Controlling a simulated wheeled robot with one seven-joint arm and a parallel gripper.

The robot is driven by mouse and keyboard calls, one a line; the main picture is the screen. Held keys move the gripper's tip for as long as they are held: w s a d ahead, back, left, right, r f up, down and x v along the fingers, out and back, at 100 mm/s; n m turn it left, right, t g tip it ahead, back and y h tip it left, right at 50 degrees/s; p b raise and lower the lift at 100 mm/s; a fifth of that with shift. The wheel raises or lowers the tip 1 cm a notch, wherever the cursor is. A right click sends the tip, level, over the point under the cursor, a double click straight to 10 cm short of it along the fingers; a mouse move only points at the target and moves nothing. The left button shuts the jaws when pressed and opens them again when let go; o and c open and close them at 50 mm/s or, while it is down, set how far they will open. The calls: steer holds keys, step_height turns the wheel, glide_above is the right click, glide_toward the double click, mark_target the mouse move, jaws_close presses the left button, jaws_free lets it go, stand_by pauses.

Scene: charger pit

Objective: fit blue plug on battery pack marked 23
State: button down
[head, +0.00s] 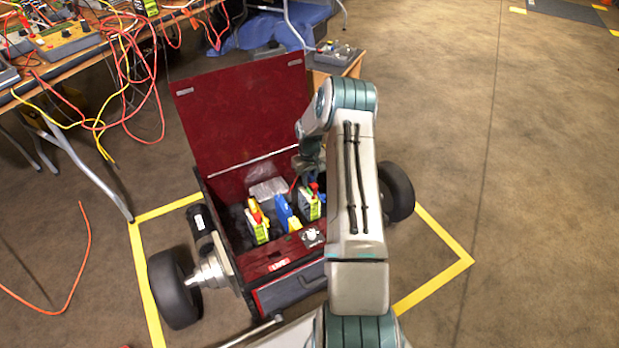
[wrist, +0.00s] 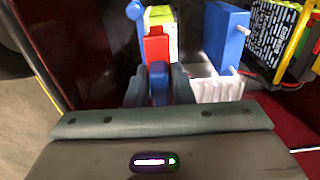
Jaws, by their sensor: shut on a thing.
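My gripper (wrist: 158,90) is shut on a small blue plug (wrist: 158,76), which shows between the fingertips in the wrist view. A red plug-like part (wrist: 156,46) is just beyond it, in front of a pack with a yellow-green face (wrist: 164,17); I cannot tell whether they touch. In the head view my gripper (head: 306,168) is inside the open red cart, just above the right-hand battery pack (head: 310,204). Another yellow-green pack (head: 257,224) stands to the left. The number 23 is not readable on any pack. The held plug is hidden in the head view.
A blue block (wrist: 227,36) and a white ribbed part (wrist: 215,86) are right of the fingers. A pack with a black-and-white label (wrist: 271,38) stands farther right, with a red cable beside it. The cart's raised red lid (head: 240,115) stands behind my gripper.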

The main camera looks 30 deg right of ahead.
mark_target(309, 174)
steer(key=shift+f+b, duration=0.95)
steer(key=shift+f, duration=0.65)
stand_by(0.3)
steer(key=c, duration=1.2)
jaws_free()
steer(key=shift+r, duration=0.15)
step_height(309, 174, up, 14)
steer(key=p, duration=0.5)
steer(key=shift+f, duration=0.2)
steer(key=shift+r, duration=0.1)
